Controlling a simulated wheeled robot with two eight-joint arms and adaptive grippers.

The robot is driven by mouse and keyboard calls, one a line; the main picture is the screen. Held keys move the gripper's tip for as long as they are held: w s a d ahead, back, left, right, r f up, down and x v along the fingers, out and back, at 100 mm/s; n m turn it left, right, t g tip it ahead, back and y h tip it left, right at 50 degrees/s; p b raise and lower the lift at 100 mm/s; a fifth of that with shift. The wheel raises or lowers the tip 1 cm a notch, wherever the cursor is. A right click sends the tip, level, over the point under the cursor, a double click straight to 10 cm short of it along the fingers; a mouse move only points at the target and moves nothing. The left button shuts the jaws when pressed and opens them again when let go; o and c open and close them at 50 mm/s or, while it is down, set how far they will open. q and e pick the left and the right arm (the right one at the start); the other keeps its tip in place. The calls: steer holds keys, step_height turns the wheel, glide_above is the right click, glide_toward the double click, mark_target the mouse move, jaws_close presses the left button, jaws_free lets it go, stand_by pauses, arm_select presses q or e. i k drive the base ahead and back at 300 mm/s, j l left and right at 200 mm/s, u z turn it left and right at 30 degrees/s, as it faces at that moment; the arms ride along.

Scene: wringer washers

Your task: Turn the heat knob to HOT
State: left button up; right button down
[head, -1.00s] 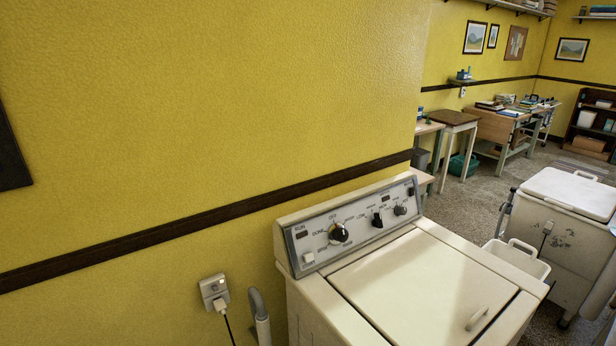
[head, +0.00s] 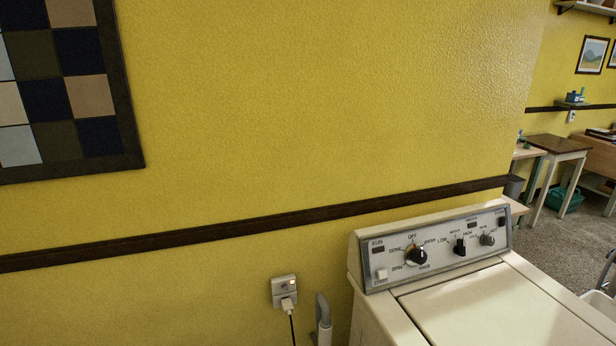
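The control panel (head: 437,247) of the cream washer (head: 470,310) shows at the lower right of the head view. It carries three round knobs. A large black and silver dial (head: 416,256) is at the left, with OFF, DONE and SPIN around it. A black knob (head: 459,247) is in the middle, between LOW and HIGH. A smaller grey knob (head: 487,240) is at the right; its labels are too small to read surely, so I cannot tell its setting. Neither of my grippers is in view.
A wall outlet (head: 285,290) with a plug and a grey hose (head: 323,318) are left of the washer. A checkered framed panel (head: 65,90) hangs at the upper left. A small wooden table (head: 558,145) stands far right. Open floor (head: 555,235) lies right of the washer.

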mark_target(486, 240)
steer(key=z, duration=1.25)
steer(key=k+l, duration=0.1)
steer(key=l, duration=0.6)
steer(key=l+u, duration=0.2)
steer(key=l, duration=0.35)
steer(key=k+l+u, duration=0.15)
steer(key=l, duration=0.35)
steer(key=l+u, duration=0.2)
steer(key=l, duration=0.3)
steer(key=k+l+u, duration=0.2)
steer(key=l, duration=0.3)
steer(key=i+l+u, duration=0.2)
steer(key=l, duration=0.25)
steer(key=i+l+u, duration=0.15)
steer(key=l, duration=0.35)
steer(key=l+u, duration=0.2)
steer(key=l, duration=0.3)
steer(key=i+l+u, duration=0.2)
steer(key=l, duration=0.35)
steer(key=k+j, duration=0.05)
